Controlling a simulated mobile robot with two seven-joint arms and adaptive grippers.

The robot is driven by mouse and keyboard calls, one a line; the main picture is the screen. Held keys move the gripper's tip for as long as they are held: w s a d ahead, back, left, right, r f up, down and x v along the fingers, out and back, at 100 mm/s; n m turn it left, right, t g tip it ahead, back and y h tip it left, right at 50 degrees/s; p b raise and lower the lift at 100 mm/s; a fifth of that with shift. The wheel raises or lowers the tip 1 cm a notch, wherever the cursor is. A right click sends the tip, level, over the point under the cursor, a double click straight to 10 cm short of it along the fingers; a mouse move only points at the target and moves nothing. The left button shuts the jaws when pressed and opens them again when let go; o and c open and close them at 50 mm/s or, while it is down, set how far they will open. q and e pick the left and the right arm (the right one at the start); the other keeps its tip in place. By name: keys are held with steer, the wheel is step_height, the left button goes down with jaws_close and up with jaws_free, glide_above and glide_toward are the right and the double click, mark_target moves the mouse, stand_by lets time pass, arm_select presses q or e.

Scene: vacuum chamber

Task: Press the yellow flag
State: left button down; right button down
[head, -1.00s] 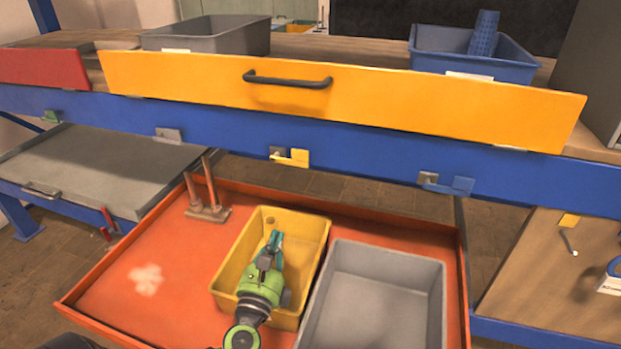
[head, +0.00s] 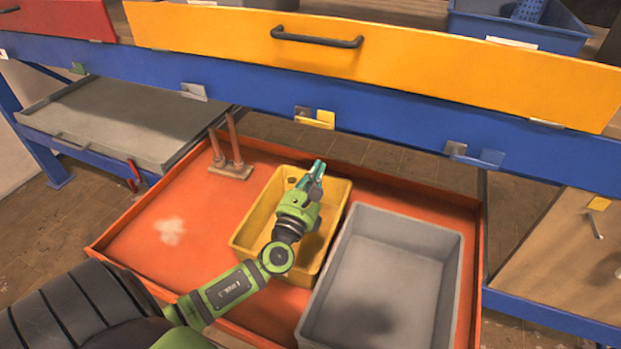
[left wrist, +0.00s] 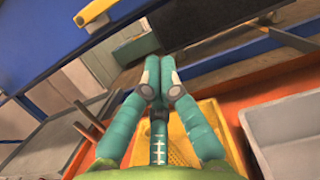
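The yellow flag (head: 325,119) is a small yellow plate with a grey bracket on the blue beam, below the yellow drawer. My left gripper (head: 317,172) is below the flag in the head view, over the far part of the yellow bin. A gap shows between its tips and the flag in that view. In the left wrist view its teal fingers (left wrist: 160,75) are together with nothing between them. My right gripper is not in view.
The yellow bin (head: 246,238) and a grey bin (head: 449,302) stand in the orange tray (head: 130,232). An upright two-post stand (head: 229,172) is to their left. A blue flag (head: 491,158) is farther right on the blue beam (head: 400,134). The yellow drawer (head: 430,54) is above.

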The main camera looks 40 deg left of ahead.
arm_select(q)
steer(key=w+r+p, duration=0.3)
steer(key=w+r, duration=0.1)
steer(key=r, duration=0.1)
steer(key=shift+a+p, duration=0.3)
steer(key=shift+a, duration=0.15)
